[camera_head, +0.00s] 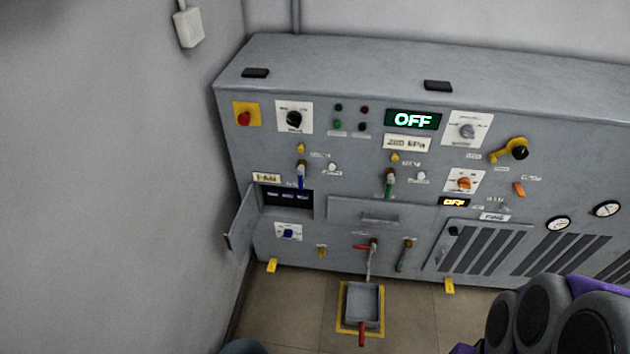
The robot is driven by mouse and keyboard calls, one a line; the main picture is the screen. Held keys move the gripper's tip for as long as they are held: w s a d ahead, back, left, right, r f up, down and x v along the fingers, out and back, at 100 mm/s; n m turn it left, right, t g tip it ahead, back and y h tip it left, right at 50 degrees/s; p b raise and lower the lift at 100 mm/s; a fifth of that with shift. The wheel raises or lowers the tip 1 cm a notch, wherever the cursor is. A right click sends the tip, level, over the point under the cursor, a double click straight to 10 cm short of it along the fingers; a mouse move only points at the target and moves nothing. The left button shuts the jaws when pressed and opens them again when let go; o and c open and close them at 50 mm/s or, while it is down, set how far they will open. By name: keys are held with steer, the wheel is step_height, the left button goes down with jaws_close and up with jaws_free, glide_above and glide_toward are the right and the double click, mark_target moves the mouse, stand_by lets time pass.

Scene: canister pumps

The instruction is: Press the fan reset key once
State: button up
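The label reading "FAN" (266,178) sits on the left part of the grey machine front. Just below it is a dark recess (287,197) with a row of small light marks or keys; they are too small to tell which is the reset key. A grey flap (243,218) stands swung open at the recess's left side. My gripper is not in view. Grey and purple rounded parts at the lower right look like my arm, well away from the recess.
The grey cabinet (330,75) carries a red button (244,117), a green "OFF" display (413,120), knobs, blue and green levers, and gauges. A tray (362,305) stands on the floor in front. A wall closes off the left. Tiled floor (290,310) is clear left of the tray.

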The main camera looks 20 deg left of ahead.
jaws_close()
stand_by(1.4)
